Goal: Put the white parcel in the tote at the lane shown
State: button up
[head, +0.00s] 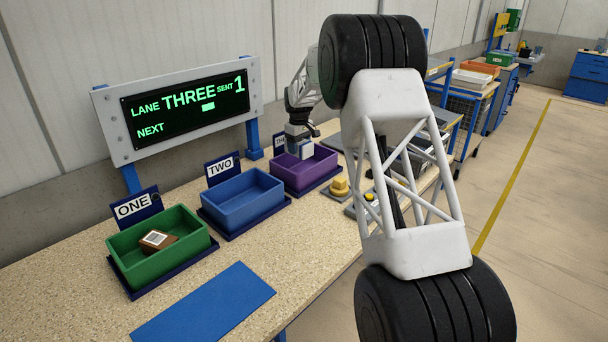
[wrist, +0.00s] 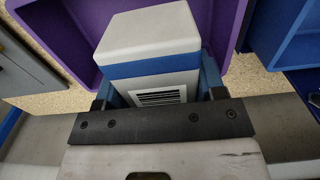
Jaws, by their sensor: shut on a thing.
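My gripper (head: 299,137) is shut on the white parcel (head: 305,149), a white box with a blue band. In the wrist view the parcel (wrist: 148,36) sits between the fingers, with a barcode label on its near face. The purple tote (head: 290,180) is at the far end of the row, and the parcel is over or just inside it; its exact height above the floor is unclear. The purple tote (wrist: 75,35) also surrounds the parcel in the wrist view. The display (head: 185,105) reads LANE THREE, SENT 1, with a white mark below. The third lane sign is mostly hidden by my arm.
The green tote (head: 190,249) at sign ONE holds a brown parcel (head: 157,239). The blue tote (head: 262,206) at sign TWO is empty. A flat blue mat (head: 205,305) lies in front.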

jog(key=shift+f, duration=3.1)
jog(key=shift+f, duration=1.85)
jog(key=shift+f, duration=0.1)
jog(key=o, duration=1)
jog(key=shift+f, duration=0.1)
notch_tip(320, 180, up, 12)
jog(key=shift+r, duration=0.2)
